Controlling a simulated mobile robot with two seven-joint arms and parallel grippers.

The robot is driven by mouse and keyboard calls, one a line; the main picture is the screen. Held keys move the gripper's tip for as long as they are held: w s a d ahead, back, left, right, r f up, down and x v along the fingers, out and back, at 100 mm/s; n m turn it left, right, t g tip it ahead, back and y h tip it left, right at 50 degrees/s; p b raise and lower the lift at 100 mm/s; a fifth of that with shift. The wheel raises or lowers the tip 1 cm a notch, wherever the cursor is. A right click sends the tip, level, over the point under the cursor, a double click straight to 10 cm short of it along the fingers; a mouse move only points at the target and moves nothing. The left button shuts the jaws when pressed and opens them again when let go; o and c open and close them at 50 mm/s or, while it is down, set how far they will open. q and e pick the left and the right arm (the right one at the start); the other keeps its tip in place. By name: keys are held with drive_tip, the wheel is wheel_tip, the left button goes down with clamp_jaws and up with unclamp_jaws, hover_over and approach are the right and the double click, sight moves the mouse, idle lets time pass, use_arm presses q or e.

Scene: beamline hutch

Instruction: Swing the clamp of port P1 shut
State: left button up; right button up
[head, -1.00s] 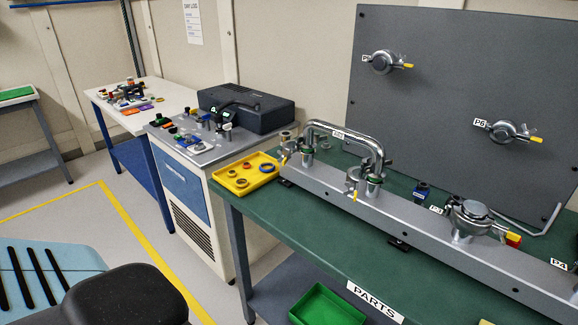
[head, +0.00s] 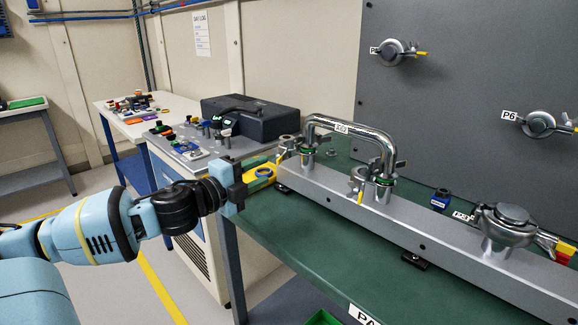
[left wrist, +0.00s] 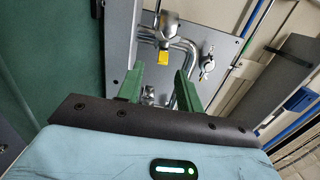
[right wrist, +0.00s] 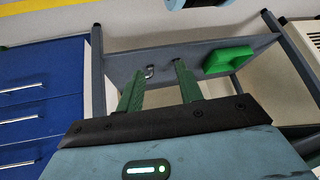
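A grey rail (head: 420,235) of ports lies along the green table. No P1 label is readable in the head view. My left gripper (head: 240,187) is left of the rail end, in front of the yellow tray. In the left wrist view its green fingers (left wrist: 160,77) are apart and empty, with pipe and clamp hardware (left wrist: 207,66) beyond. My right gripper (right wrist: 158,80) is open and empty, facing a lower shelf.
The yellow tray (head: 262,177) is partly hidden by my left gripper. Another clamped port (head: 507,222) with a red-yellow handle stands farther right on the rail. A grey panel (head: 460,90) rises behind. The green table front (head: 330,245) is clear. A green bin (right wrist: 228,60) sits on the shelf.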

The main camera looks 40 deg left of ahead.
sight(279, 158)
use_arm(q)
drive_tip(key=shift+w+a+r+b, duration=0.15)
drive_tip(key=shift+w+b, duration=0.25)
drive_tip(key=shift+w, duration=0.25)
drive_tip(key=shift+w+d+r+b, duration=0.15)
drive_tip(key=shift+w+b, duration=0.2)
drive_tip(key=shift+w, duration=0.25)
drive_tip(key=w, duration=0.3)
drive_tip(key=shift+w+p, duration=0.25)
drive_tip(key=shift+p, duration=0.15)
drive_tip(key=shift+w+d, duration=0.1)
drive_tip(key=shift+w, duration=0.35)
use_arm(e)
drive_tip(key=shift+s+f, duration=0.3)
drive_tip(key=shift+s, duration=0.4)
use_arm(q)
drive_tip(key=shift+f, duration=0.1)
drive_tip(key=shift+c, duration=0.2)
